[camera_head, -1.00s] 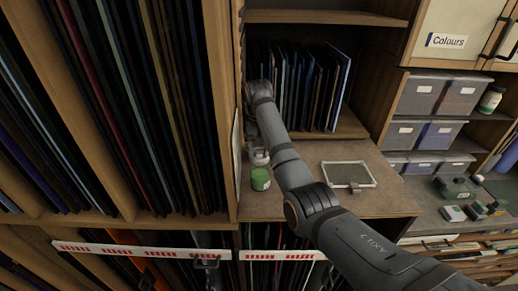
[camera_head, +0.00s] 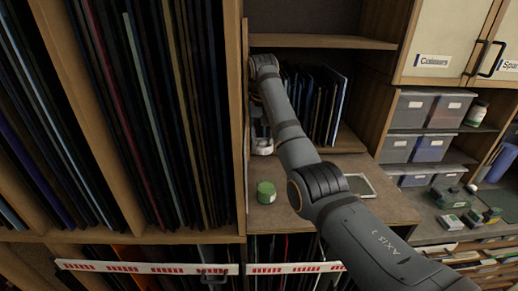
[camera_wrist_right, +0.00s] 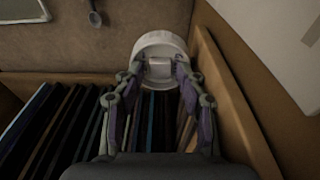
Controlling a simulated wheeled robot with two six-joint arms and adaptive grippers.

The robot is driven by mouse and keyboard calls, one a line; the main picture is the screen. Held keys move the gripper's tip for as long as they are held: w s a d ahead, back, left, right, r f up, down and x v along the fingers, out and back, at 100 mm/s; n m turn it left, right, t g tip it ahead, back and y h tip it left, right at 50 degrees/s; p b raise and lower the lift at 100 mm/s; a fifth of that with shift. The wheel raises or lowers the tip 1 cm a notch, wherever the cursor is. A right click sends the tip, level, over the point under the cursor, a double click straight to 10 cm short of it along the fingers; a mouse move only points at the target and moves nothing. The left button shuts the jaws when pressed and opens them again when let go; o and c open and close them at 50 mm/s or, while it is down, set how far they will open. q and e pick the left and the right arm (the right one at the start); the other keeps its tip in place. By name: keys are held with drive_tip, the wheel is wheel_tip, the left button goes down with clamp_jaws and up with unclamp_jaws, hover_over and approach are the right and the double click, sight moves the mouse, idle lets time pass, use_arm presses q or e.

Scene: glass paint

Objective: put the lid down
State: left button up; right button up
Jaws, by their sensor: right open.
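The white round lid (camera_wrist_right: 160,47) with a square knob shows at the top centre of the right wrist view. My right gripper (camera_wrist_right: 159,72) is open, with its two fingers on either side of the knob. Whether the fingertips touch it I cannot tell. In the head view a white piece, likely the lid (camera_head: 262,147), shows on the counter below my right wrist, near the wooden side panel. My right arm partly hides that spot. My left gripper is not in view.
Glass sheets (camera_head: 318,100) stand upright in the cubby behind the counter (camera_head: 300,212). A framed flat tray (camera_head: 362,186) lies right of my arm. A spoon (camera_wrist_right: 94,13) shows in the wrist view. The wooden panel (camera_wrist_right: 235,100) is close beside the fingers.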

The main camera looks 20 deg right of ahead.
drive_tip(key=shift+w+d+f, duration=0.1)
drive_tip(key=shift+w+d, duration=0.05)
drive_tip(key=shift+d, duration=0.35)
drive_tip(key=shift+o, duration=2.4)
drive_tip(key=o, duration=0.5)
drive_tip(key=shift+a, duration=0.2)
drive_tip(key=shift+o, duration=1)
drive_tip(key=shift+d, duration=0.35)
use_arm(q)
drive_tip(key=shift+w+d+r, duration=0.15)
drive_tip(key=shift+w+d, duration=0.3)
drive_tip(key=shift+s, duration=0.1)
use_arm(e)
drive_tip(key=shift+a, duration=0.15)
